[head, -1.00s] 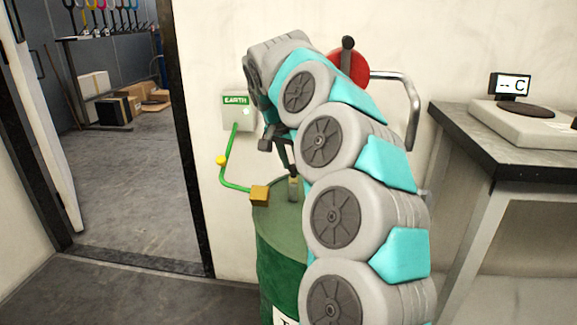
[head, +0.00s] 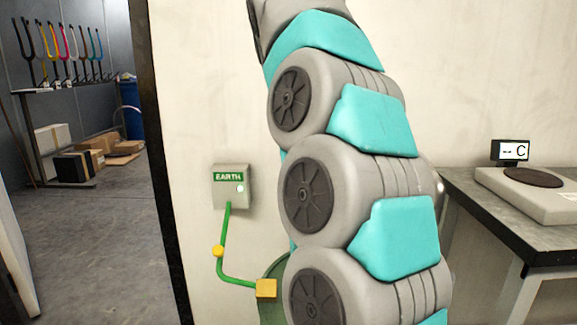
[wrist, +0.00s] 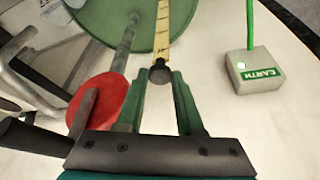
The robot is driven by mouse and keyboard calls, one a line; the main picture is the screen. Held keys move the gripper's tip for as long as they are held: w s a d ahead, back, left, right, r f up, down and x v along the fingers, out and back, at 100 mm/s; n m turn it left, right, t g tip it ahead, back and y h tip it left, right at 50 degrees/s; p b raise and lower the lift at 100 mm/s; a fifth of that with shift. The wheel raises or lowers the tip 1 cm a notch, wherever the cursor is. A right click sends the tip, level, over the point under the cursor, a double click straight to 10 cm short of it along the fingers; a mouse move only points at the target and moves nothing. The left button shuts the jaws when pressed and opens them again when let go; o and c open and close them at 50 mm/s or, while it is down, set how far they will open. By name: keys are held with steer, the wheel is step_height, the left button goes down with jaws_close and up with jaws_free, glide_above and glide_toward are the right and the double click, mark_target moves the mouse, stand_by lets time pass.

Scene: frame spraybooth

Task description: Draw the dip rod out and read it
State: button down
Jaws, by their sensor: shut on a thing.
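The dip rod shows in the wrist view as a yellow marked strip (wrist: 162,22) with a dark round knob (wrist: 160,75) at its near end. My gripper (wrist: 161,78) is shut on the knob end, with the green fingers on either side of it. The strip runs away from my fingers over the green drum (wrist: 95,22), and its far end is out of the frame. The marks are too small to read. In the head view only a sliver of the drum (head: 272,312) shows; my arm hides the rest, and my gripper is out of view.
A grey earth box (head: 232,186) on the wall has a green cable running to a yellow clamp (head: 266,288) at the drum. A red disc (wrist: 98,100) and a grey pipe (wrist: 125,45) are close beside my gripper. A bench (head: 478,205) with a scale stands right.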

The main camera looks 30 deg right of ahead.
steer(key=shift+r, duration=0.5)
steer(key=c, duration=0.5)
jaws_free()
steer(key=shift+c, duration=0.2)
